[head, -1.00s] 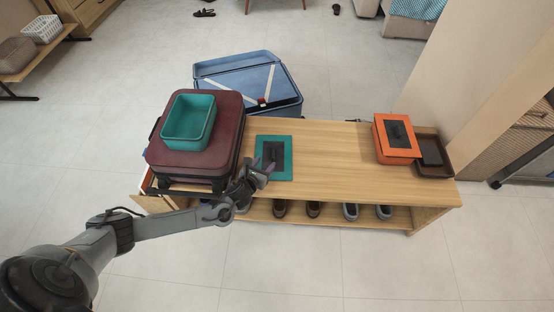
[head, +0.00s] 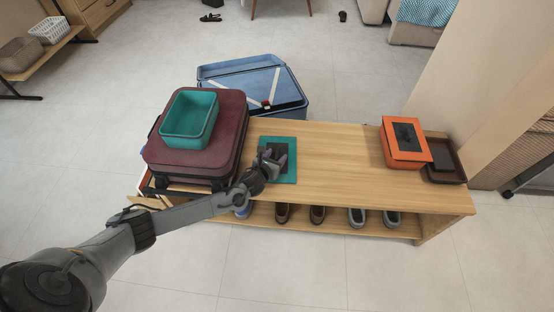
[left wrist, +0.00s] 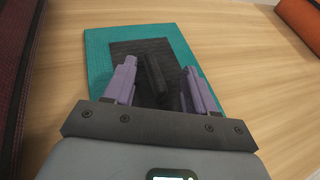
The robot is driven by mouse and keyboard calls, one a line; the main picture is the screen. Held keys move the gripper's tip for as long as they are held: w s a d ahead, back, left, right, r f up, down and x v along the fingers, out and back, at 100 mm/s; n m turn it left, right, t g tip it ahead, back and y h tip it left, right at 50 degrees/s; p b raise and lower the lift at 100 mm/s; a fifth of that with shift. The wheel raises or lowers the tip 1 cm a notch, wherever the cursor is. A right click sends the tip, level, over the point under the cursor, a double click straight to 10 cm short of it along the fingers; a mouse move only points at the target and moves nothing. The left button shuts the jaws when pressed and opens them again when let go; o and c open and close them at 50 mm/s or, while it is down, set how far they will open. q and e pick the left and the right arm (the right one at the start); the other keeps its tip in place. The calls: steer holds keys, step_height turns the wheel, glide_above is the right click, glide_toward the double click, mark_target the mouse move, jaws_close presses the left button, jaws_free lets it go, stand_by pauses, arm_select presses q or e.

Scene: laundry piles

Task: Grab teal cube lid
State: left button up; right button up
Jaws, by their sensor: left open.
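The teal cube lid (head: 291,171) lies flat on the wooden bench, right of the maroon suitcase. In the left wrist view the lid (left wrist: 97,58) has a dark centre panel with a raised black handle (left wrist: 154,75). My left gripper (head: 274,156) is over the lid in the head view, hiding part of it. In the left wrist view its two purple fingers (left wrist: 158,84) are apart, with the handle in line between them; contact cannot be told. An open teal box (head: 188,118) sits on the suitcase. My right gripper is not in view.
The wooden bench (head: 340,160) has clear top right of the lid. The maroon suitcase (head: 229,132) stands close on the left. An orange box (head: 405,153) and dark tray (head: 459,174) are at the right end.

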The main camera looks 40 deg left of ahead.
arm_select(q)
steer(key=shift+s, duration=0.1)
jaws_close()
steer(key=shift+r, duration=0.1)
